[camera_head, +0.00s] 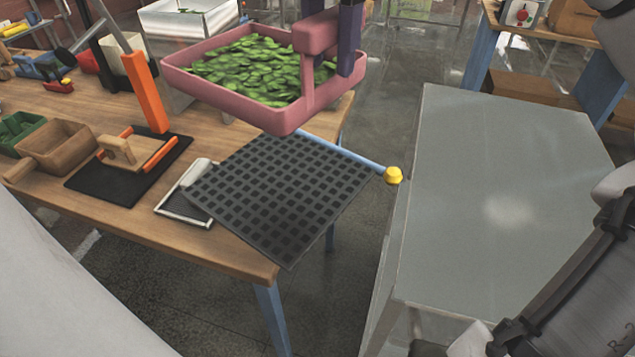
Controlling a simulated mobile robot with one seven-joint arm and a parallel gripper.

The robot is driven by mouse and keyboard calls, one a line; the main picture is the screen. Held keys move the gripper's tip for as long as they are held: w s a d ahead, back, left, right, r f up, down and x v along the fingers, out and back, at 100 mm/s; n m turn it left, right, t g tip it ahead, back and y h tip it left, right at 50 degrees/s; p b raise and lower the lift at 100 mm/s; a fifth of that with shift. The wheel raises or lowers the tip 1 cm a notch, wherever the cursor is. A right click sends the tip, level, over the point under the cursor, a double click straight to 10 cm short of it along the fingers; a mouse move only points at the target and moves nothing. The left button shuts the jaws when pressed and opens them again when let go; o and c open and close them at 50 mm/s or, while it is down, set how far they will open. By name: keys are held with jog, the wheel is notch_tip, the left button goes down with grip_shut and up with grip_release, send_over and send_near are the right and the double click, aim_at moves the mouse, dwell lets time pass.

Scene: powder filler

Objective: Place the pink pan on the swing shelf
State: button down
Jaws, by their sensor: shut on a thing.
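The pink pan (225,103) is full of green leaves and hangs level in the upper middle of the head view. My gripper (342,42) is shut on the pan's raised pink handle at its right side; its dark purple fingers come down from the top edge. A black perforated shelf (285,190), which looks like the swing shelf, juts past the front right edge of the wooden table. A blue bar with a yellow knob (393,175) extends to its right. The pan appears above the shelf's far edge, with a gap between them. The shelf's top looks empty.
The wooden table (110,215) holds a black mat with a wooden block (125,150), an orange upright (146,92), a wooden box (58,147) and a green bin (18,132). A grey cabinet (500,190) with a bare top stands to the right.

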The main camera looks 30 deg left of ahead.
aim_at(330, 78)
notch_tip(330, 78, down, 18)
jog(key=shift+r+p, duration=0.1)
jog(key=shift+p, duration=0.8)
jog(key=shift+f, duration=0.2)
jog(key=shift+f, duration=0.1)
jog(key=shift+f+b, duration=0.15)
jog(key=shift+b, duration=0.2)
jog(key=c, duration=1.2)
grip_release()
jog(key=shift+o, duration=0.2)
jog(key=shift+r, duration=0.25)
notch_tip(330, 78, up, 12)
jog(key=shift+r+b, duration=0.1)
jog(key=shift+b, duration=0.45)
